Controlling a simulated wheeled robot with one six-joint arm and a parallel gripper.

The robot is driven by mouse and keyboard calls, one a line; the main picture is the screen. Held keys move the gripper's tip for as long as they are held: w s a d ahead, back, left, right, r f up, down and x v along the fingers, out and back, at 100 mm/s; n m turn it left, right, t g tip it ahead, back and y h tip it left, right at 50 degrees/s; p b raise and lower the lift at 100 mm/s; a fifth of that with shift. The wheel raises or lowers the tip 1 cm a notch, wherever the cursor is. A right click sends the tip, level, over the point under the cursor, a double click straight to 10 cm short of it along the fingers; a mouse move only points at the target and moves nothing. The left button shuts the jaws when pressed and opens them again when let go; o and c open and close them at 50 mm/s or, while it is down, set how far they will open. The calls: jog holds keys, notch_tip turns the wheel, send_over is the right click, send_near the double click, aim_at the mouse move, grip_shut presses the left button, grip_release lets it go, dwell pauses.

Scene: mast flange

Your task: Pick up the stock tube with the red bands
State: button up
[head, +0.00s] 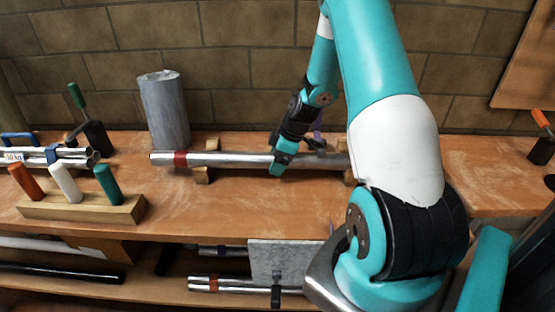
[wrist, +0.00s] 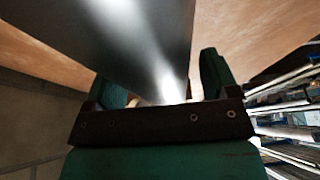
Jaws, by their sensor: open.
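The stock tube (head: 225,160) is a long shiny metal tube with a red band (head: 180,160) near its left end. It lies level across wooden rests on the bench; its right end is hidden behind my arm. My gripper (head: 284,160) is at the tube's middle, reaching down over it. In the wrist view the tube (wrist: 135,45) fills the space between the two green fingers of my gripper (wrist: 165,85). The jaws are open, with the tube between them. I cannot tell whether either finger touches it.
A grey cylinder (head: 163,110) stands behind the tube. A wooden block with coloured handles (head: 85,207) and more tubes (head: 45,157) lie at the left. A lower shelf holds another red-banded tube (head: 208,284) and a grey plate (head: 285,262). A brick wall (head: 240,60) is behind.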

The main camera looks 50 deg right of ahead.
jog(key=shift+c, duration=0.2)
jog(key=c, duration=1.1)
jog(key=shift+c, duration=1)
jog(key=shift+r, duration=0.15)
